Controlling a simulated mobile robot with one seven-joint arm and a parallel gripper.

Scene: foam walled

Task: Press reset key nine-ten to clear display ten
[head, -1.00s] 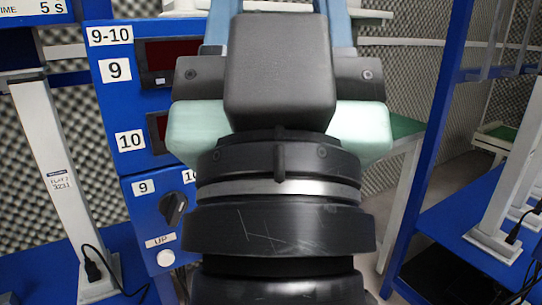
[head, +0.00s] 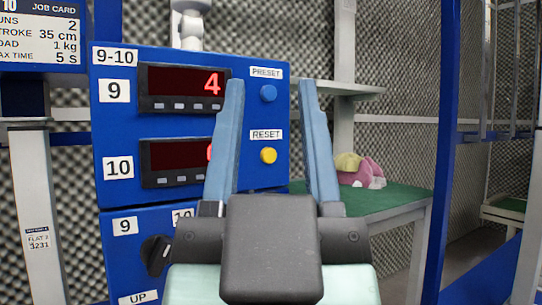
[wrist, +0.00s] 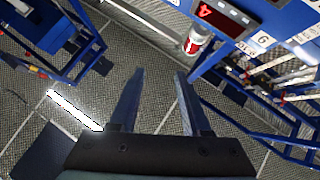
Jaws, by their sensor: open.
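A blue control box (head: 185,60) labelled 9-10 stands in front of me in the head view. Its upper display nine (head: 184,87) shows a red 4. Its lower display ten (head: 174,162) shows part of a red digit, the rest hidden behind my gripper's left finger. The yellow RESET key (head: 268,155) sits under its label on the right of the box, below the blue PRESET key (head: 268,93). My gripper (head: 273,85) is open and empty, fingers pointing up in the picture. The RESET key appears between the two fingers; I cannot tell the distance to it.
A lower blue panel (head: 125,250) carries a black knob (head: 156,254) and an UP label. A green-topped table (head: 400,200) with a pink and yellow item (head: 358,170) stands to the right. The wrist view shows a red and white cylinder (wrist: 194,40).

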